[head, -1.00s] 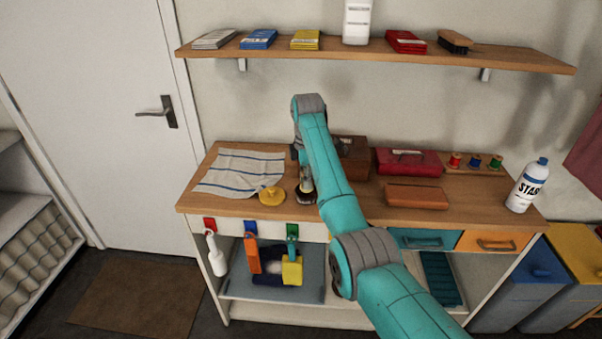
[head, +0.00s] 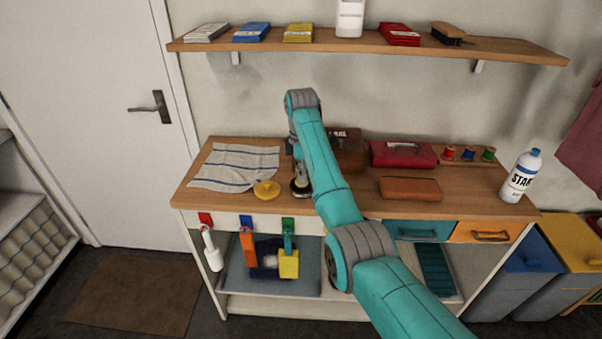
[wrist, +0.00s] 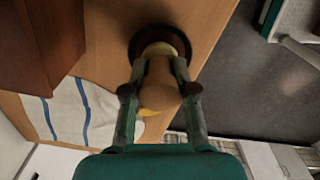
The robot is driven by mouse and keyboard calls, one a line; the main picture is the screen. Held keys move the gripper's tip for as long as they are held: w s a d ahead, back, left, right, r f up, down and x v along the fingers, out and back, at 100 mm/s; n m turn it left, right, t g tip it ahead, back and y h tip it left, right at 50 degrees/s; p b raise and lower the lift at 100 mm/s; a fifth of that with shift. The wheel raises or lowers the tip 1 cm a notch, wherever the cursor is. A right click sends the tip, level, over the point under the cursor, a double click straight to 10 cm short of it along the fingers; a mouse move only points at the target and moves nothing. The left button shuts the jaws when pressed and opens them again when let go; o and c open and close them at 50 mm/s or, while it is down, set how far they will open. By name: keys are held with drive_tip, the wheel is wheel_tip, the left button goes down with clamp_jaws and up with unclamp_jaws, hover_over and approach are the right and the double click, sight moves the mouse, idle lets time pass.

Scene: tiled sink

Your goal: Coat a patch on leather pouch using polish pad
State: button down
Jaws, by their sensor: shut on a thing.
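My gripper (wrist: 160,92) is shut on the tan knob of the polish pad (wrist: 159,84), pointing down over the left half of the bench top. A dark round rim (wrist: 182,43), apparently an open polish tin, shows around the pad's pale lower part; I cannot tell whether the pad touches inside it. In the head view the dark round shape (head: 300,189) stands just right of a yellow round lid (head: 267,188). The leather pouch (head: 410,188), flat and orange-brown, lies on the right half of the bench, well right of my gripper and apart from it.
A striped cloth (head: 235,166) lies at the left. A dark brown box (head: 347,152) and a red case (head: 403,154) stand behind. Thread spools (head: 468,154) and a white bottle (head: 521,176) are at the right. A shelf (head: 350,44) hangs above.

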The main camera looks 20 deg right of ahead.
drive_tip(key=shift+f, duration=0.55)
idle(1.5)
